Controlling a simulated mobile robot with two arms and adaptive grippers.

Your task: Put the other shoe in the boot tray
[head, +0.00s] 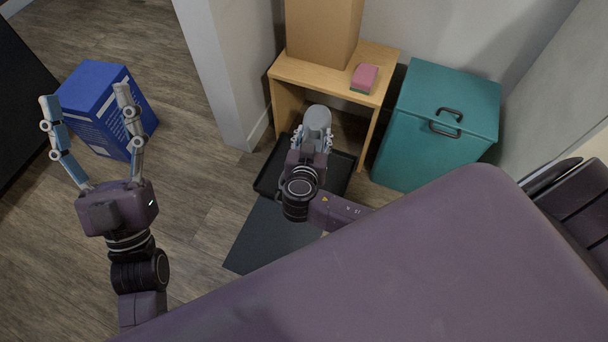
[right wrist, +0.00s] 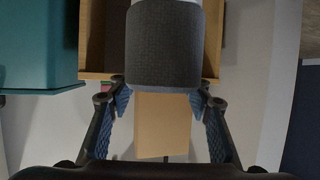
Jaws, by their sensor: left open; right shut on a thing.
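A grey shoe (head: 318,118) is between the fingers of my right gripper (head: 312,137), which is shut on it. In the right wrist view the shoe (right wrist: 165,45) shows as a dark grey fabric body with a pale edge at the top, with a finger on each side. The black boot tray (head: 341,174) lies on the floor below my right gripper, partly hidden by it; I cannot tell whether the shoe touches it. No second shoe is visible. My left gripper (head: 86,96) is open and empty, in front of a blue box in the picture.
A wooden bench (head: 290,68) with a cardboard box (head: 322,30) and a pink-and-green sponge-like block (head: 364,78) stands behind the tray. A teal lidded bin (head: 420,140) is to the right. A dark mat (head: 262,238) lies in front. The blue box (head: 95,85) stands left, beyond a wall end (head: 225,70).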

